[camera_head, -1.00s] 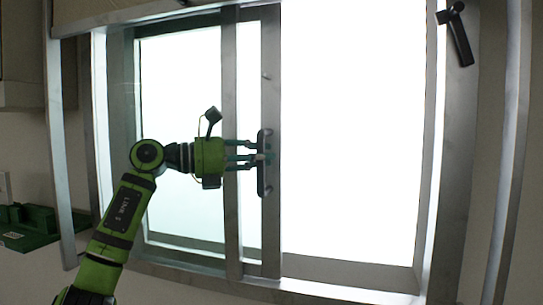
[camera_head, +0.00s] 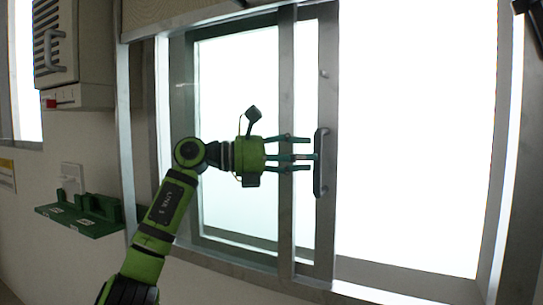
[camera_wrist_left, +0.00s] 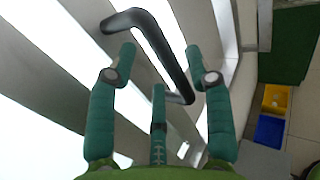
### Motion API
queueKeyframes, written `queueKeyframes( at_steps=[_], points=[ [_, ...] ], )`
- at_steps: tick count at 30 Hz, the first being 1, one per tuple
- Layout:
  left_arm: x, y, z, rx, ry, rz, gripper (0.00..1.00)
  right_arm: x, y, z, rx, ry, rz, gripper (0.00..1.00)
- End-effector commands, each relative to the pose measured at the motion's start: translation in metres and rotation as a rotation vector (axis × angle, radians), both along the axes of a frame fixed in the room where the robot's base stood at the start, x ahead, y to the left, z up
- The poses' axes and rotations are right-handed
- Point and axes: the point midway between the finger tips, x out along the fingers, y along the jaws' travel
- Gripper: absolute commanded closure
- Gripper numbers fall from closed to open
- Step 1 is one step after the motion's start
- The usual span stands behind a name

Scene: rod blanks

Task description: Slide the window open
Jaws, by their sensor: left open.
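The window's metal-framed sliding sash (camera_head: 325,245) stands in the left part of the frame. A dark upright bar handle (camera_head: 321,163) is on its right stile. It shows as a black bent bar in the left wrist view (camera_wrist_left: 165,45). My left gripper (camera_head: 312,157) is open, with its teal fingertips just left of the handle in the head view. In the left wrist view the fingers (camera_wrist_left: 160,55) are spread close to the bar; I cannot tell whether they touch it. Right of the sash is a wide bright area (camera_head: 410,130). My right gripper is not in view.
A green shelf (camera_head: 82,215) is on the wall at left, below a vented white cabinet (camera_head: 70,45). A dark fitting (camera_head: 527,6) is at the top right of the window frame. Yellow (camera_wrist_left: 277,98) and blue (camera_wrist_left: 269,131) bins show in the wrist view.

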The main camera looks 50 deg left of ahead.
Motion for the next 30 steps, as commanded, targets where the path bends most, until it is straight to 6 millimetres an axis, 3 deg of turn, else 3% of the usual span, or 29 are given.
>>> queueKeyframes(
  at_steps=[6,15,30],
  points=[
    [-0.032,0.022,-0.001,0.003,0.005,0.004,0.49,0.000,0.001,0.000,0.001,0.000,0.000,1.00],
    [-0.059,0.039,0.000,0.000,-0.002,0.000,0.49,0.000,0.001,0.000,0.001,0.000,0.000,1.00],
    [-0.072,0.048,0.000,-0.001,-0.001,0.001,0.49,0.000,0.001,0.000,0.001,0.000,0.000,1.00]
  ],
)
